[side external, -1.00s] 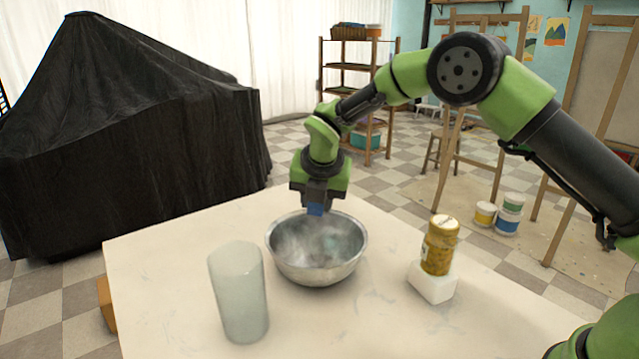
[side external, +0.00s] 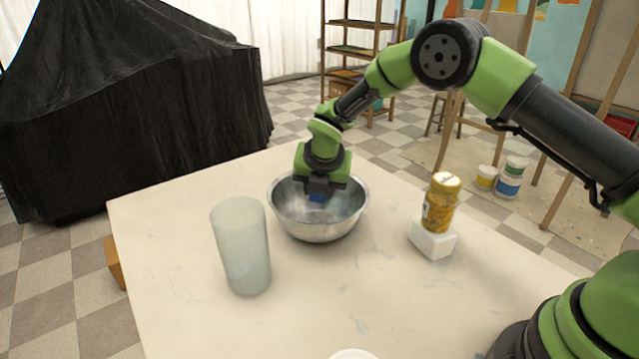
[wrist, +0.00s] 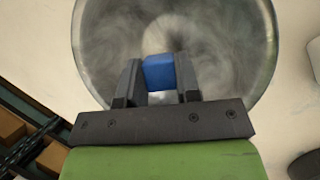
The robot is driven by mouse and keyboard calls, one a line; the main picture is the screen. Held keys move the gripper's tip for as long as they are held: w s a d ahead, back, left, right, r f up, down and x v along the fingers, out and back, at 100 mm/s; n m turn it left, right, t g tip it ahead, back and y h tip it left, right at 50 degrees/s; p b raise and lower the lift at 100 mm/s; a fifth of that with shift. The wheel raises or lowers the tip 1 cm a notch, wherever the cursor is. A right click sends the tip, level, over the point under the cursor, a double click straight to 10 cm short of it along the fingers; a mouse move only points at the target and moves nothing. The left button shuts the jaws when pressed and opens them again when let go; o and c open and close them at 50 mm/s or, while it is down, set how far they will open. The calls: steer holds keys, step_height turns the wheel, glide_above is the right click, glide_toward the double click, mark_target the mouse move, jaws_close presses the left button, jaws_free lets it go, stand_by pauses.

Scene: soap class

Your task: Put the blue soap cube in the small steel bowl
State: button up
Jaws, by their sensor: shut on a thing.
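The blue soap cube (side external: 318,198) is held between the fingers of my gripper (side external: 320,194), which is shut on it. In the wrist view the cube (wrist: 159,72) sits between the two dark fingertips (wrist: 158,82), with the inside of the bowl behind it. The steel bowl (side external: 318,226) stands upright on the table, and my gripper is over its opening with the fingertips about at rim height or a little below it. In the wrist view the bowl (wrist: 225,45) surrounds the cube, and its floor looks empty where it shows. My gripper hides part of the far rim.
A frosted tumbler (side external: 242,248) stands left of the bowl. A yellow can (side external: 441,203) stands on a white block (side external: 432,240) to the right. A white round thing (side external: 353,354) shows at the bottom edge. The table (side external: 180,240) is otherwise clear around them.

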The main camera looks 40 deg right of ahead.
steer(key=o, duration=1)
steer(key=shift+r, duration=3.55)
steer(key=s+d+r+m+t+y, duration=0.1)
steer(key=s+r+m+y, duration=0.1)
steer(key=s+r+m, duration=1.3)
steer(key=s+m, duration=0.5)
steer(key=s+m+t+y, duration=0.1)
steer(key=s+m, duration=0.4)
steer(key=s, duration=0.1)
steer(key=s+r+m+t+y, duration=0.1)
steer(key=s+m, duration=0.4)
steer(key=shift+s+a+r+m, duration=0.1)
steer(key=shift+s+a+m, duration=0.1)
steer(key=shift+a+m, duration=0.2)
